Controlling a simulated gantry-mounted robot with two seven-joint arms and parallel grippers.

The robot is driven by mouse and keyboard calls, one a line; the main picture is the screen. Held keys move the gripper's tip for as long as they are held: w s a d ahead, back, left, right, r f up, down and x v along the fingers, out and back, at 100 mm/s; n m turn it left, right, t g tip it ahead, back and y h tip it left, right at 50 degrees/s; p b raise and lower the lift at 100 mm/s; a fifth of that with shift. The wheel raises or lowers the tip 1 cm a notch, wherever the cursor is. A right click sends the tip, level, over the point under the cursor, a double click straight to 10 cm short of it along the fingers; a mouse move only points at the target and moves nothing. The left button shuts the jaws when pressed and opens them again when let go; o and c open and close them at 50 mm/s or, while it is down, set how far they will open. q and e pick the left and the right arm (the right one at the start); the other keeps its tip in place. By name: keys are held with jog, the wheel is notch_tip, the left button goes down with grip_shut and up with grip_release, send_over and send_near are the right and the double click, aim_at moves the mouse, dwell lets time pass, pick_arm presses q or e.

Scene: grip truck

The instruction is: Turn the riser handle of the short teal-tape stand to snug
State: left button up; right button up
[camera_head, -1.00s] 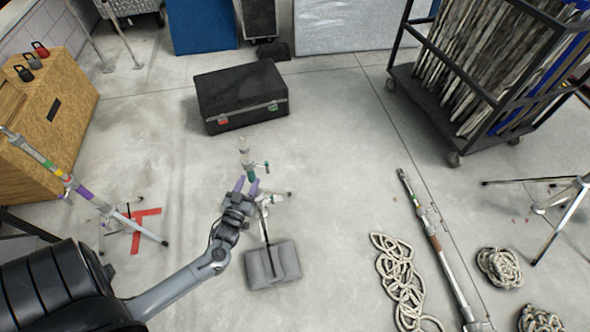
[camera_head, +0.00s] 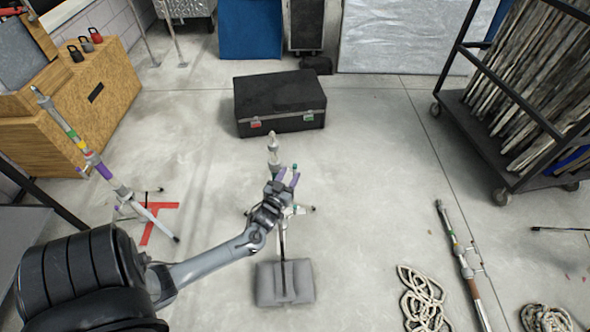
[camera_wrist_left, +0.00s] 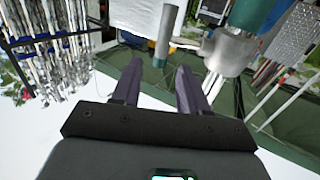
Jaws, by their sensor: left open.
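The short teal-tape stand (camera_head: 273,150) stands upright in the middle of the floor, its lower part mostly behind my left arm. My left gripper (camera_head: 288,175), with purple fingers, is open just right of its post. The riser handle (camera_head: 295,167) shows as a small teal-tipped bit at the fingertips. Contact cannot be told. The stand's metal collar (camera_wrist_left: 230,50) and teal tape (camera_wrist_left: 253,14) are at the right. My right gripper is not in view.
A grey sandbag (camera_head: 285,283) lies at the stand's base. A black case (camera_head: 280,105) sits behind. A taller stand with coloured bands (camera_head: 92,158) is at left by red floor tape (camera_head: 158,222). A rolling rack (camera_head: 500,150) and ropes (camera_head: 422,298) are at right.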

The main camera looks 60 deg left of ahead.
aim_at(294, 168)
pick_arm(q)
jog(key=shift+b+x, duration=0.8)
jog(key=shift+x, duration=1.7)
grip_shut()
